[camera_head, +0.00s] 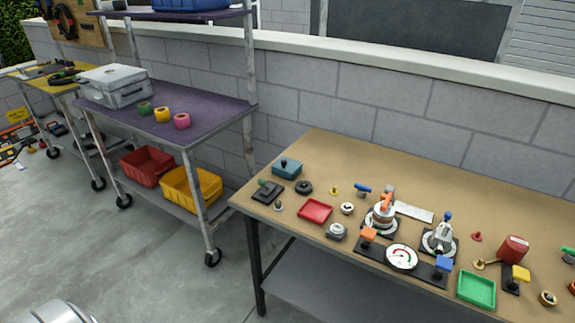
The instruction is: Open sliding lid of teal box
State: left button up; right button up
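The teal box (287,169) is small and stands near the back left corner of the tan workbench (330,148). A small dark knob shows on its top, and its lid looks closed, though it is too small to be sure. No gripper shows, and nothing is touching the box. Only a rounded grey metallic part, cut off by the frame, shows at the bottom left.
A black block with a green knob (268,191), a dark ring (304,187) and a red tray (315,211) are near the box. A purple-topped cart (215,105) stands left, past a floor gap.

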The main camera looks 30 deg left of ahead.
aim_at(289, 167)
jog(key=i+j, duration=0.1)
jog(key=j, duration=0.4)
jog(key=i+j, duration=0.1)
jog(key=j, duration=0.35)
jog(key=i+j, duration=0.1)
jog(key=j, duration=0.4)
jog(key=k+u, duration=0.05)
